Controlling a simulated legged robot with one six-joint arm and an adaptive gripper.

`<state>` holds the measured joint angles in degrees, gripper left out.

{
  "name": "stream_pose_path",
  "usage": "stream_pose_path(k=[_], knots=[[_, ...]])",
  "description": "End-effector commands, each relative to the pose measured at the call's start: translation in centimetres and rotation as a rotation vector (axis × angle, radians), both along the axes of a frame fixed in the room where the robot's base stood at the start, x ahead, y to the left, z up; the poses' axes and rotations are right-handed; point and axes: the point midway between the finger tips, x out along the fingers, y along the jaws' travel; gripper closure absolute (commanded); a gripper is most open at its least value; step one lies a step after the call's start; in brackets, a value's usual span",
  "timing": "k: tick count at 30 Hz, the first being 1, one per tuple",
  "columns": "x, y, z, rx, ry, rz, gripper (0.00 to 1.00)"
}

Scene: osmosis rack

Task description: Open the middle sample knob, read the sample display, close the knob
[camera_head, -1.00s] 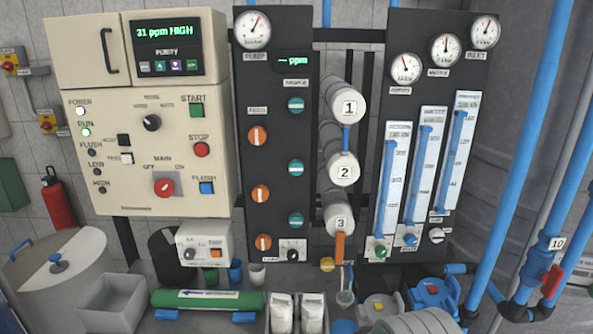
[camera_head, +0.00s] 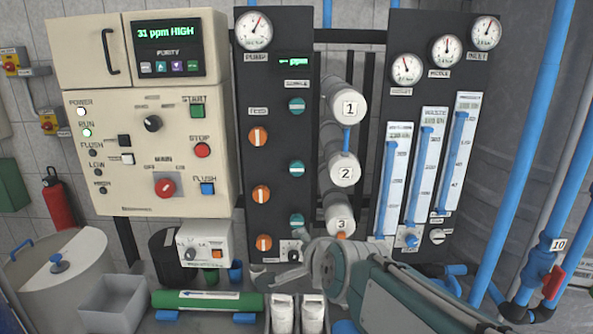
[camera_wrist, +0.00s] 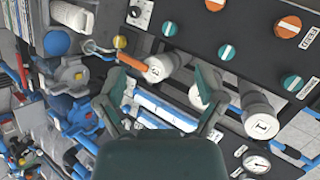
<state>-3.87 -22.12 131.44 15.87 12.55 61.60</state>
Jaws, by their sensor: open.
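The middle sample knob (camera_head: 296,169) is teal with a white bar lying horizontal, in the right column of the dark panel; it also shows in the wrist view (camera_wrist: 225,52). Similar teal knobs sit above (camera_head: 296,105) and below (camera_head: 297,220). The sample display (camera_head: 293,62) above them shows a green dash and "ppm", with no number. My gripper (camera_head: 287,264) is open and empty, low in front of the panel's bottom edge, below the middle knob and apart from it. In the wrist view its spread fingers (camera_wrist: 160,82) frame the white cylinders.
White cylinders 1 (camera_head: 350,108), 2 (camera_head: 345,171) and 3 (camera_head: 340,222) jut out right of the knobs. Orange knobs (camera_head: 258,137) stand in the left column. The purity display (camera_head: 165,35) reads "31 ppm HIGH". Two white bottles (camera_head: 283,314) stand below my gripper.

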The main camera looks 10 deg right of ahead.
Motion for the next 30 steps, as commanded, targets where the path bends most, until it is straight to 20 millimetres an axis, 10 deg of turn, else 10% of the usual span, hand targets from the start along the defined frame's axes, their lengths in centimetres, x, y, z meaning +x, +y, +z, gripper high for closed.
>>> stream_pose_path(k=[18, 30], knots=[[13.2, -0.6, 3.8, 1.121, -0.342, -0.572, 0.13], [16.4, -1.8, 4.2, 1.535, -0.486, -0.688, 0.13]])
